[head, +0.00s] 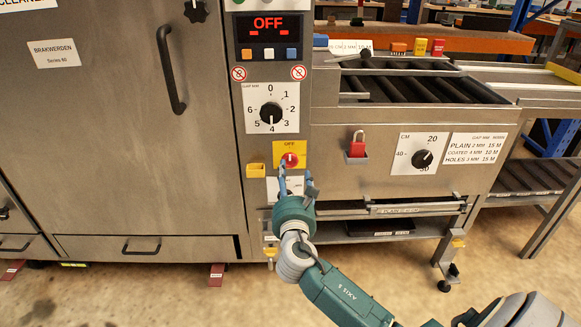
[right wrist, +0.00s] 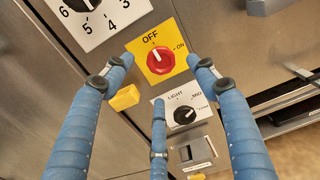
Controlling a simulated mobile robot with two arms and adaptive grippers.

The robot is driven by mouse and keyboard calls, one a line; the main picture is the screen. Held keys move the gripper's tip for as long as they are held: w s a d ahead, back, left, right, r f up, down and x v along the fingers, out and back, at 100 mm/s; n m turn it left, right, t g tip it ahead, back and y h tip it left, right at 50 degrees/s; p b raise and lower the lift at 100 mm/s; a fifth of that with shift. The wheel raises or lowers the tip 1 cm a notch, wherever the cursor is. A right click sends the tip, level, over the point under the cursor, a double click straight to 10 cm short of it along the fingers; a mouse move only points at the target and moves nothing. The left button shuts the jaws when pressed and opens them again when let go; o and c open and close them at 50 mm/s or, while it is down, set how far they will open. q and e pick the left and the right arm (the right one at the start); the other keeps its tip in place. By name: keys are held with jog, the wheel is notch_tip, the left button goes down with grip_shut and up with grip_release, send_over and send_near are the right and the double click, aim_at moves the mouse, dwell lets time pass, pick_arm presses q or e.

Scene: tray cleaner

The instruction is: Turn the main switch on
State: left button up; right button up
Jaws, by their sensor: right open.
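The main switch is a red rotary knob (head: 290,159) on a yellow plate marked OFF and ON, on the machine's control column. In the right wrist view the knob (right wrist: 159,60) has its white mark towards OFF. My right gripper (head: 295,182) is open and empty, with its blue fingers just below and in front of the switch in the head view. In the right wrist view the fingers of my right gripper (right wrist: 160,75) are spread around the lower part of the yellow plate, apart from the knob. My left gripper is not in view.
A display (head: 268,27) reads OFF above the dial (head: 271,112). A yellow block (right wrist: 124,97) sticks out left of the switch. The light dial (right wrist: 185,115) lies below it. A red padlock (head: 357,144) is to the right. Open floor lies in front.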

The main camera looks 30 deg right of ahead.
aim_at(290, 160)
jog(key=b+x, duration=0.1)
jog(key=x, duration=0.7)
jog(key=shift+w+a+f+b, duration=0.1)
jog(key=shift+b, duration=0.2)
jog(key=shift+c, duration=0.2)
jog(key=c, duration=1.1)
